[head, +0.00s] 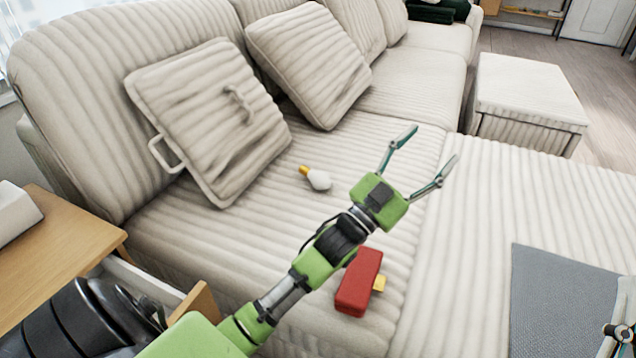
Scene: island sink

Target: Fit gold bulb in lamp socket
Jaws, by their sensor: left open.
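A small bulb (318,180) with a white globe and a gold base lies on its side on the cream sofa seat (250,250). Its gold end points up and left. My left gripper (431,146) is open and empty over the seat, to the right of the bulb and apart from it. Its two thin fingers are spread wide and point up and right, away from the bulb. A part of what looks like my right gripper (622,334) shows at the bottom right edge, mostly cut off. I cannot make out a lamp or a socket.
A red block-like object with a yellow tab (358,283) lies on the seat beside my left arm. Cushions (207,115) lean on the sofa back. A wooden side table (60,250) has an open drawer at left. A grey mat (560,295) lies at right. An ottoman (528,90) stands behind.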

